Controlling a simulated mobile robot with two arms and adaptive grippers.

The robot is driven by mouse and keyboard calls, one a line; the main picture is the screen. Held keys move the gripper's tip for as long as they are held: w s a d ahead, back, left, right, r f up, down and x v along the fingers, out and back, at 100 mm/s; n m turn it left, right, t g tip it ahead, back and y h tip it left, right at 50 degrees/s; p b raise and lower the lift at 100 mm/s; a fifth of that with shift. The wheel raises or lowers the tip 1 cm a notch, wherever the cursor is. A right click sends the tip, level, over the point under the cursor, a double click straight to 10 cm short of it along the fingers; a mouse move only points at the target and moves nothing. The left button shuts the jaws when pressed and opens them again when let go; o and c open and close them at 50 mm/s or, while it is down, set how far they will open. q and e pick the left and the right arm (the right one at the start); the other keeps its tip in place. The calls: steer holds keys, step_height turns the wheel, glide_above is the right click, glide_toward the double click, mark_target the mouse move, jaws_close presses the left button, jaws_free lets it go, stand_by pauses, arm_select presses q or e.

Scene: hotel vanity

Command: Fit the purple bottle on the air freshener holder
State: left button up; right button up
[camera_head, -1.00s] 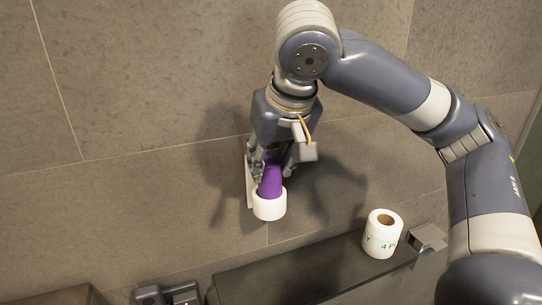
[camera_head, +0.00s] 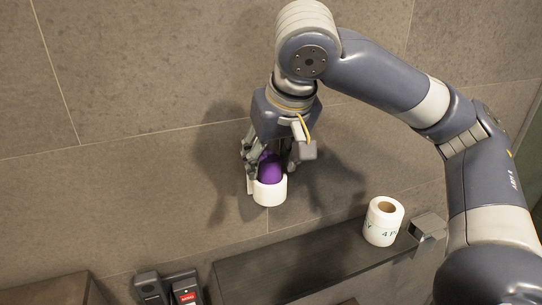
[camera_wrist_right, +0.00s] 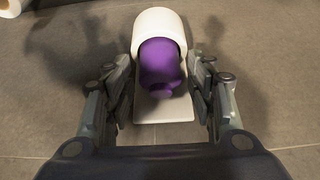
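The purple bottle (camera_head: 270,168) stands inside the white cup of the air freshener holder (camera_head: 270,193) on the tiled wall. The cup rim surrounds its lower part, which is hidden. In the right wrist view the bottle (camera_wrist_right: 161,68) sits within the holder's cup (camera_wrist_right: 158,22), above the white back plate (camera_wrist_right: 165,109). My right gripper (camera_head: 268,162) is around the upper part of the bottle. In the wrist view its fingers (camera_wrist_right: 162,95) stand apart on both sides, with gaps to the bottle. My left gripper is not in view.
A dark shelf (camera_head: 290,272) runs below the holder, with a white paper roll (camera_head: 383,222) on it. A grey metal fixture (camera_head: 428,227) is right of the roll. Dark devices (camera_head: 150,288), one with a red label, are at the bottom left. The wall around the holder is clear.

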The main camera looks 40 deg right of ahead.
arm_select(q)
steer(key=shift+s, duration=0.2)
arm_select(e)
steer(key=v, duration=1.2)
steer(key=shift+s, duration=0.1)
stand_by(1.1)
